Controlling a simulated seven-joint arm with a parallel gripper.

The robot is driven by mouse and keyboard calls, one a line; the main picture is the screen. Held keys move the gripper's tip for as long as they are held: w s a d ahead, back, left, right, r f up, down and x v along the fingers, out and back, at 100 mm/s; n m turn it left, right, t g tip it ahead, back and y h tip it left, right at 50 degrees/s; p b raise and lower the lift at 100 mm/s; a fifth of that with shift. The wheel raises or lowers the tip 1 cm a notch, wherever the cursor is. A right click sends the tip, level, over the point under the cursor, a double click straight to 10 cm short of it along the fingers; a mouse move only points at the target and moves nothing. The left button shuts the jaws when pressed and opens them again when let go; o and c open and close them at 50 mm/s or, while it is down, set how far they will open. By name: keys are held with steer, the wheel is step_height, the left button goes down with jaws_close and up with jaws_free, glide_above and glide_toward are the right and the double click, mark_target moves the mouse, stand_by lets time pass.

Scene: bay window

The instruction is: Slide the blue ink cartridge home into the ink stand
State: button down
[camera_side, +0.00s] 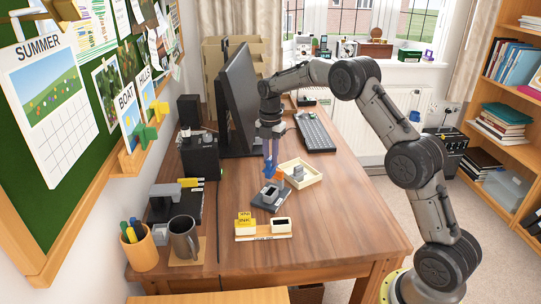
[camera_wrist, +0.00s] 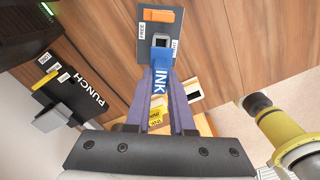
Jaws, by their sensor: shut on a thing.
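My gripper (camera_side: 269,158) is shut on the blue ink cartridge (camera_wrist: 161,76), lettered INK, which also shows in the side view (camera_side: 267,168). The cartridge points down at a grey socket (camera_wrist: 161,42) on a dark plate (camera_wrist: 144,19) with an orange lever and a FREE label. I cannot tell whether its tip is in the socket or just above it. A pale wooden stand (camera_side: 263,237), seemingly the ink stand, is nearer the side camera. It bears a yellow block (camera_side: 246,221) lettered INK and a white holder (camera_side: 281,225) with a dark opening. My gripper is beyond this stand.
A shallow tray (camera_side: 313,180) with a grey piece stands right of the plate. A hole punch (camera_wrist: 80,92) lies to the left. A mug (camera_side: 184,238) and pen cup (camera_side: 139,249) stand front left. A monitor (camera_side: 238,100) and keyboard (camera_side: 315,131) are behind. The desk's front right is clear.

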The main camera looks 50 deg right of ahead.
mark_target(271, 170)
steer(key=shift+f, duration=2.55)
steer(key=shift+f, duration=1.9)
steer(key=c, duration=0.7)
jaws_free()
step_height(271, 170, up, 14)
steer(key=shift+f, duration=0.1)
